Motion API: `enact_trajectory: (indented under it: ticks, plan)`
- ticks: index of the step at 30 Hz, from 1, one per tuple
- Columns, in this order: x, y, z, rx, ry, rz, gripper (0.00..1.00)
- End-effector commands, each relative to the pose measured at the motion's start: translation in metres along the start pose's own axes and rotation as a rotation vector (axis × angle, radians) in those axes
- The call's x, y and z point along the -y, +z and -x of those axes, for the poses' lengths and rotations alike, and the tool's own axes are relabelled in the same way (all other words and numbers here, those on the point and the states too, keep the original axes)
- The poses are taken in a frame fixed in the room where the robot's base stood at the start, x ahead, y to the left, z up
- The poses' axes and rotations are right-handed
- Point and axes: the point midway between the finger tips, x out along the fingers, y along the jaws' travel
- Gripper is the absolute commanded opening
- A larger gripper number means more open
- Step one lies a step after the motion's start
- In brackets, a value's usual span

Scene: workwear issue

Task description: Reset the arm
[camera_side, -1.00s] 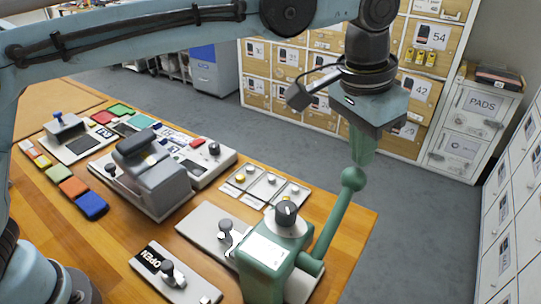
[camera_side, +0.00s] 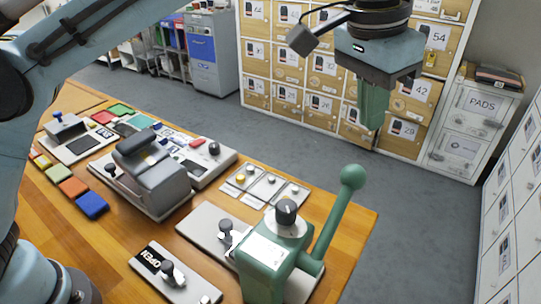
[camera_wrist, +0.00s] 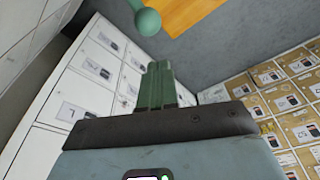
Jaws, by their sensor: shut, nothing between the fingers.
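My gripper (camera_side: 373,122) hangs in the upper right of the side view, in front of the wooden lockers. Its green fingers are together and hold nothing. It is above and to the right of the green lever (camera_side: 341,203), apart from the lever's ball knob. The lever stands upright with a slight tilt on a green press-like machine (camera_side: 267,262) at the table's front right. In the wrist view, the shut fingers (camera_wrist: 157,68) point up the picture, with the ball knob (camera_wrist: 148,22) beyond their tips.
The wooden table (camera_side: 345,232) holds a grey device (camera_side: 152,180), several coloured pads, and a plate marked OPEN (camera_side: 170,274). Wooden lockers (camera_side: 285,65) stand behind, white lockers (camera_side: 505,220) at the right. The air around my gripper looks clear.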

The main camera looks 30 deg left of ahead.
Motion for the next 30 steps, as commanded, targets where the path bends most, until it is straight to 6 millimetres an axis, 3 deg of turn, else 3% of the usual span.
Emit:
enact_trajectory:
  ticks: [17, 23, 30]
  plan:
    - [0.008, 0.001, 0.009, -0.007, -0.001, 0.011, 0.00]
    - [0.056, 0.016, 0.018, -0.062, -0.011, 0.083, 0.00]
    - [0.124, 0.064, 0.017, -0.154, -0.039, 0.191, 0.00]
